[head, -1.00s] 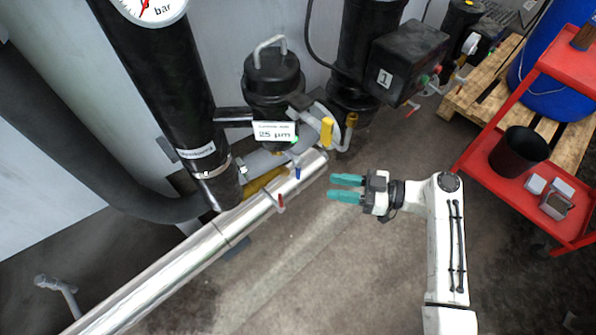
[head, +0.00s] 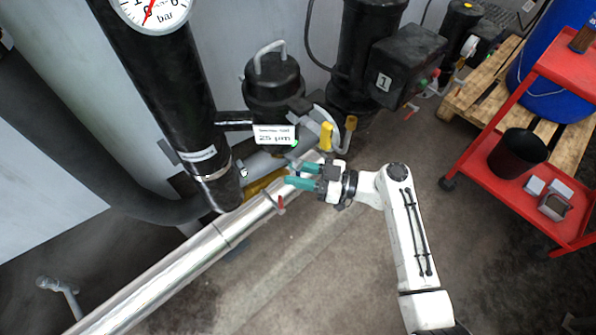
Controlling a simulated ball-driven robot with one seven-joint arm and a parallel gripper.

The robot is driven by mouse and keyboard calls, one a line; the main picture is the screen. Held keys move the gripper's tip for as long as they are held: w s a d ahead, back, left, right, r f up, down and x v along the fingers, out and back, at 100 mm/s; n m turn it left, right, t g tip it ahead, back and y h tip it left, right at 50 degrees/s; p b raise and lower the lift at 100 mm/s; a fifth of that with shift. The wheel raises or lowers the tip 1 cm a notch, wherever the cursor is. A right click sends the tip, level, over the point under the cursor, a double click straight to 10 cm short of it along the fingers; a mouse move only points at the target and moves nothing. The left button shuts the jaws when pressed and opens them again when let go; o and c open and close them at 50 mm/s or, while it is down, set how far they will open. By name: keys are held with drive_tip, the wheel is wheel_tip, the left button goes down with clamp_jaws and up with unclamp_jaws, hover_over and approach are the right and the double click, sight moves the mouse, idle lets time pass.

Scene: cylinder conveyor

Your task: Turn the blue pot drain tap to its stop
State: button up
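The blue drain tap (head: 296,173) is a small handle on the silver pipe, below the black filter pot (head: 273,82) with its "25 µm" label. It is mostly hidden by my fingers in the head view. My gripper (head: 297,175) has teal fingers and reaches in from the right, with its fingertips at the tap over the pipe's upper end. A gap shows between the two fingers, so it is open. Whether a finger touches the tap cannot be told.
A yellow handle (head: 326,136) stands close above my gripper. A red cart (head: 478,181) stands at right. The floor below my arm is clear.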

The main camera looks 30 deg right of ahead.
clamp_jaws()
idle(0.3)
idle(0.4)
